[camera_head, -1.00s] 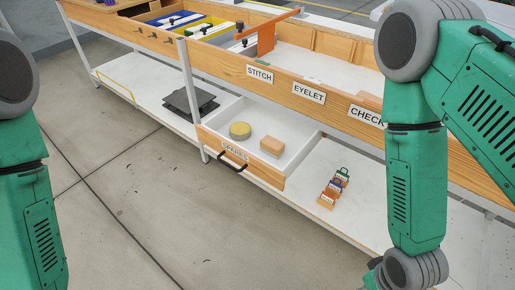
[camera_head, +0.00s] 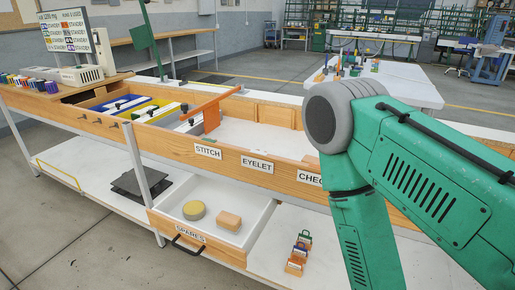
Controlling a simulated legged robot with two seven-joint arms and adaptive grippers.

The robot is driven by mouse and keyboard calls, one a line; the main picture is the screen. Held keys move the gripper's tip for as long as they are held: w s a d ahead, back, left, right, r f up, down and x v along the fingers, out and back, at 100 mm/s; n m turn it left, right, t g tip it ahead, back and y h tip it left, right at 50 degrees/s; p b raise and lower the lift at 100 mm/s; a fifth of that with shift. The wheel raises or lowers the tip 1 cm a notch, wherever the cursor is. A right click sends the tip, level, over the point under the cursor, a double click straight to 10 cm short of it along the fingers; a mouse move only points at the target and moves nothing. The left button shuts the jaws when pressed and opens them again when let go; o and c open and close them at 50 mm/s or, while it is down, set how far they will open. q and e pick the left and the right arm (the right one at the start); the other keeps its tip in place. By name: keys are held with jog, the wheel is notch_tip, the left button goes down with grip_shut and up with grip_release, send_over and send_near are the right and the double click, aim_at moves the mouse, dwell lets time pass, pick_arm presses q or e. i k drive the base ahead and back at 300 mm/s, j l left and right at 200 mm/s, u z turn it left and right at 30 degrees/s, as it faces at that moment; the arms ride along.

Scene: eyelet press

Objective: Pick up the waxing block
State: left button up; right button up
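An open drawer labelled SPARES (camera_head: 187,239) sticks out below the bench top. In it lie a round yellow cake (camera_head: 194,210) on the left and a tan rectangular block (camera_head: 229,221) to its right, apart from each other. I cannot tell from looks alone which of the two is the waxing block. Both lie flat on the white drawer floor with nothing covering them. My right arm comes in from the right in front of the bench, and its gripper is below the picture. My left arm and gripper are out of view.
The wooden bench front (camera_head: 254,169) runs above the drawer, with an orange bracket (camera_head: 213,111) on top. Dark flat plates (camera_head: 141,184) lie on the lower shelf left of the drawer. Small coloured holders (camera_head: 300,252) stand right of it. A leg (camera_head: 138,154) stands at the drawer's left.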

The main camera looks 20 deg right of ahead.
aim_at(231, 223)
jog(key=i+l+u, duration=0.15)
jog(key=u, duration=0.2)
jog(key=i+l+u, duration=0.2)
jog(key=u, duration=0.15)
